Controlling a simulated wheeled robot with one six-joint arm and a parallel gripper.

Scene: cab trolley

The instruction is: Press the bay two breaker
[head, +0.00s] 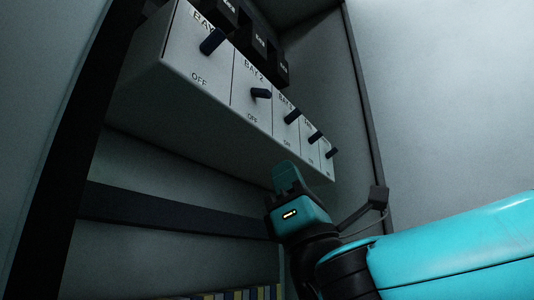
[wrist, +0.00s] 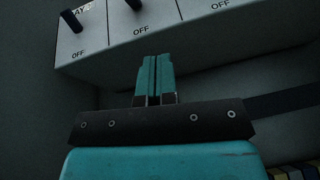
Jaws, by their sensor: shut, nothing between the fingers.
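The bay two breaker (head: 261,93) is a short dark lever on the pale breaker box, second from the left in the head view, under a "BAY 2" label and above "OFF". In the wrist view a second lever (wrist: 133,4) shows at the top edge, its upper label cut off; it appears to be the same one. My gripper (head: 284,172) is shut and empty, its teal fingers pointing up, below the box in the head view. The fingertips (wrist: 155,58) appear below the row of levers in the wrist view. I see no contact with any lever.
The bay one lever (head: 211,41) is to the left, and several similar levers (head: 314,138) continue to the right. Dark blocks (head: 258,38) stick out above the row. A dark horizontal rail (head: 170,211) runs below the box. A dark upright (head: 70,130) stands at the left.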

